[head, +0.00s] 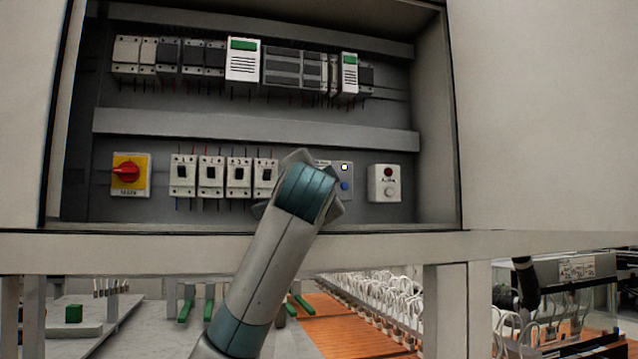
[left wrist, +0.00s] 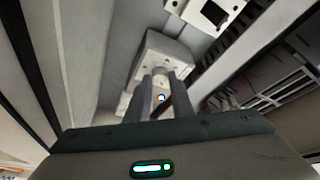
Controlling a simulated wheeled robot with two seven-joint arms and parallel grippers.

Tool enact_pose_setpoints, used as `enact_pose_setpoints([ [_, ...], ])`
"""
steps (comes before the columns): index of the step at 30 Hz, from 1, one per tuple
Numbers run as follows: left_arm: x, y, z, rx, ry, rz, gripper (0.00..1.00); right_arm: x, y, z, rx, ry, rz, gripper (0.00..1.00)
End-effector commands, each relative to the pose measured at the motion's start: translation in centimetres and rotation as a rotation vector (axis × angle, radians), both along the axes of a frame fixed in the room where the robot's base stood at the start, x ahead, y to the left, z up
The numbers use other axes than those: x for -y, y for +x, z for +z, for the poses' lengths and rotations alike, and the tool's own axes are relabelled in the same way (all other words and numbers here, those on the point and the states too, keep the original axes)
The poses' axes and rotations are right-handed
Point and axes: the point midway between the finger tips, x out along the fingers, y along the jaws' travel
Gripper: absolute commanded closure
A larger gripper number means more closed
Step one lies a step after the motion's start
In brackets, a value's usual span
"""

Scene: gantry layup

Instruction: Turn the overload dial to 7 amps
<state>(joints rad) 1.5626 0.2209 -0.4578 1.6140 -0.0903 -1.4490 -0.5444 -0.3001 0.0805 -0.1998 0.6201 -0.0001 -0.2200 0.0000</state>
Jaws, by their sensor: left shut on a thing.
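In the left wrist view the pale housing (left wrist: 172,50) lies straight ahead of my left gripper (left wrist: 161,84). Its fingers are shut on what appears to be the overload dial, close against the housing. The dial's setting cannot be read. My right gripper is not in view.
Several white breakers (head: 211,176) stand close to the left of the unit, with a red rotary switch (head: 126,172) further left. A box with a red lamp (head: 384,183) is to the right. The cabinet's bottom edge (head: 400,238) runs just below my wrist.

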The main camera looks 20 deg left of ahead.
Motion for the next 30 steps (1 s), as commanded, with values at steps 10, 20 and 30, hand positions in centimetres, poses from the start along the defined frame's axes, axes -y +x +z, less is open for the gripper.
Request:
enact_pose_setpoints([
  [10, 0.0, 0.0, -0.1, -0.001, -0.001, -0.001, 0.61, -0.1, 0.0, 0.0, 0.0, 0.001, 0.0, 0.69],
  [20, 0.1, -0.3, -0.1, 0.002, -0.002, -0.001, 0.61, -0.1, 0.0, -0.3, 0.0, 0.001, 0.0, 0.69],
  [30, 1.0, -3.8, -1.1, 0.004, -0.002, -0.003, 0.61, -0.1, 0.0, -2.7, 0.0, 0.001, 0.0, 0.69],
])
